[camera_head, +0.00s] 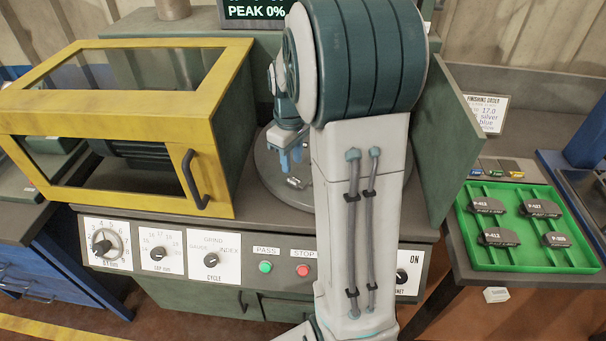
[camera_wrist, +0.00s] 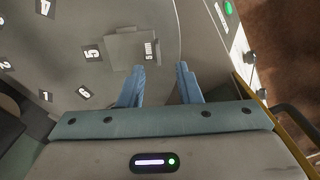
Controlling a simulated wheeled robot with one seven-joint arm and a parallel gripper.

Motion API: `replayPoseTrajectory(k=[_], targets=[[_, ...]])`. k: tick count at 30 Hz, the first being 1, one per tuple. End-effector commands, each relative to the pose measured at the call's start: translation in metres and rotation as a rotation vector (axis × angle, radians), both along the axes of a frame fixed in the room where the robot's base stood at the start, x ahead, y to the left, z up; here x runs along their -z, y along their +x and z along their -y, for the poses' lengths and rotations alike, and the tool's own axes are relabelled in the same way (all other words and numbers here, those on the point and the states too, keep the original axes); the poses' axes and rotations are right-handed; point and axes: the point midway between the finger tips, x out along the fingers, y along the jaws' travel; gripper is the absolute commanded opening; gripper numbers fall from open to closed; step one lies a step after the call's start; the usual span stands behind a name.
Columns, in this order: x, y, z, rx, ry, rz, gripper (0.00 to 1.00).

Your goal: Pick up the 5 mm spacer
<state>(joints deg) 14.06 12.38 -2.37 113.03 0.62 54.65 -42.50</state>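The 5 mm spacer (camera_wrist: 128,48) is a flat grey block marked "5 mm" at its right end in the wrist view. It lies on the grey round plate (camera_wrist: 90,25). In the head view a small pale piece (camera_head: 296,183), probably the spacer, lies on the plate below my gripper (camera_head: 290,160). In the wrist view my gripper (camera_wrist: 160,72) has two blue fingers, apart and with nothing between them. The left fingertip is by the spacer's lower edge; the right fingertip is to the right of the spacer. I cannot tell whether the left one touches it.
Numbered labels mark the plate. A yellow-framed guard (camera_head: 120,125) stands to the left, and a green side panel (camera_head: 450,140) to the right. A control panel (camera_head: 190,250) runs along the front. A green tray (camera_head: 520,262) with several brake pads is at the far right.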

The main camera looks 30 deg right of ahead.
Motion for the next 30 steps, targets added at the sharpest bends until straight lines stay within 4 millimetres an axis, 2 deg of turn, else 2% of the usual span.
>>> replayPoseTrajectory(k=[7, 15, 24, 25, 28, 30], targets=[[0.019, 0.0, 0.0, 0.0, 0.0, -0.001, 0.31], [0.057, 0.002, 0.001, 0.0, 0.0, -0.002, 0.31], [0.064, 0.003, 0.001, -0.001, 0.0, 0.001, 0.31], [0.064, 0.003, 0.001, -0.001, 0.0, 0.001, 0.28], [0.063, 0.003, 0.001, -0.001, 0.0, 0.001, 0.0], [0.063, 0.003, 0.001, -0.001, 0.0, 0.001, 0.0]])
